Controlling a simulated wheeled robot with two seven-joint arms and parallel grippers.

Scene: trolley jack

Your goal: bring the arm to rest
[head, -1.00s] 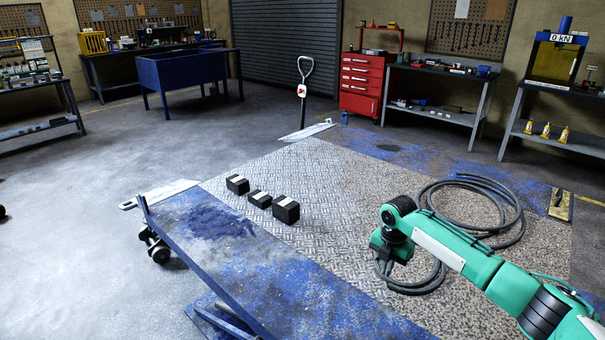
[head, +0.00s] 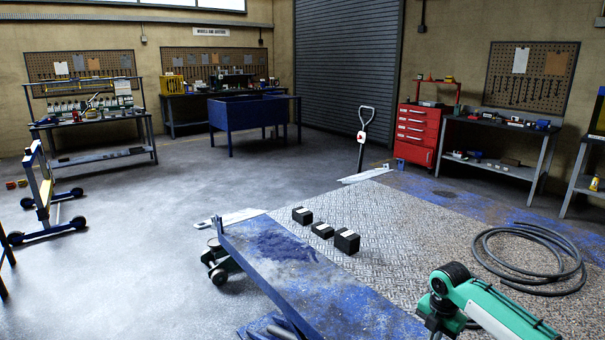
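My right arm (head: 500,315), green with a dark joint (head: 455,272) at its bend, comes in from the lower right of the head view. Past the bend a short dark part drops toward the bottom edge, where the picture cuts it off. No gripper fingers can be made out on it. My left arm and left gripper are not in the picture.
A blue lift table (head: 310,285) lies in front of the arm. Three black blocks (head: 347,241) sit on the textured floor plate beside it. A coiled hose (head: 530,250) lies at the right. A red cabinet (head: 418,135) stands behind. Grey floor at left is largely clear.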

